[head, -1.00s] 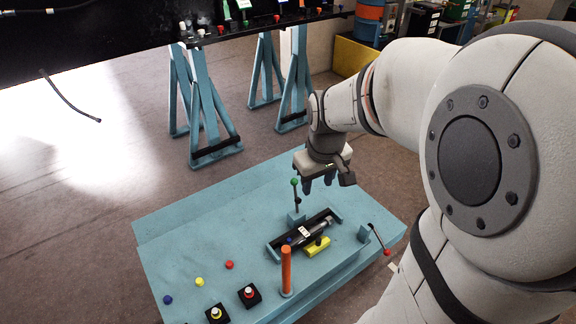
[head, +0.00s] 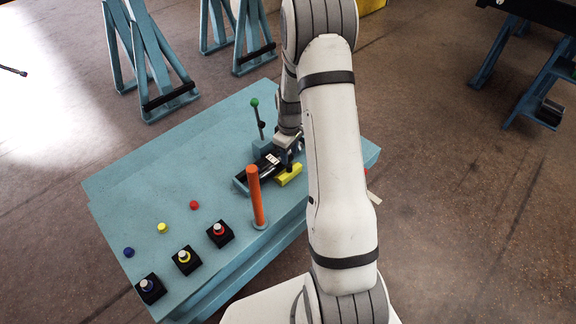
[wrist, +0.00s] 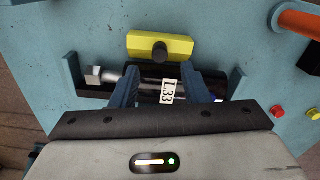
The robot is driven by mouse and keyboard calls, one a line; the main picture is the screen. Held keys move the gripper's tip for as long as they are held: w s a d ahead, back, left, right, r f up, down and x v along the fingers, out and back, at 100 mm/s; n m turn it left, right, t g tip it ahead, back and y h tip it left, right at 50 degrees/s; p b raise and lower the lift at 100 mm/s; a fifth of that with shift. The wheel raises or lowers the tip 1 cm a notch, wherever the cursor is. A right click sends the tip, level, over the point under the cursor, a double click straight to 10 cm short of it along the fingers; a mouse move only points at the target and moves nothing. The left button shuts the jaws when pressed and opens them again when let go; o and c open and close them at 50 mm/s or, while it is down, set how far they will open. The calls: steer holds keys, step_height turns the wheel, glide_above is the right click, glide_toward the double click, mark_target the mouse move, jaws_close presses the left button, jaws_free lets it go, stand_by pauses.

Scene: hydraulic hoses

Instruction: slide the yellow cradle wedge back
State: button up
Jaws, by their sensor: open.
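The yellow cradle wedge (head: 289,175) lies on the blue bench beside the cradle, partly hidden by my arm. In the wrist view the wedge (wrist: 160,46) shows whole, a yellow block with a dark round knob, against the side of the cradle. A dark hose with a silver end fitting (wrist: 108,76) and a white tag marked L33 (wrist: 169,92) lies in the cradle (wrist: 238,80). My gripper (wrist: 175,85) is open, its two blue fingers apart on either side of the tagged part of the hose. The wedge is beyond the fingertips, not between them. Contact with the hose cannot be told.
An orange post (head: 256,196) stands on the bench (head: 150,195) near the cradle. A green-knobbed lever (head: 257,115) rises behind it. Red, yellow and blue caps and several black-based fittings (head: 220,233) are at the left. The bench's back left is clear.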

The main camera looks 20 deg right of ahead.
mark_target(289, 165)
step_height(289, 165, down, 5)
steer(key=shift+f+b, duration=0.2)
steer(key=shift+b, duration=0.1)
jaws_close()
stand_by(0.4)
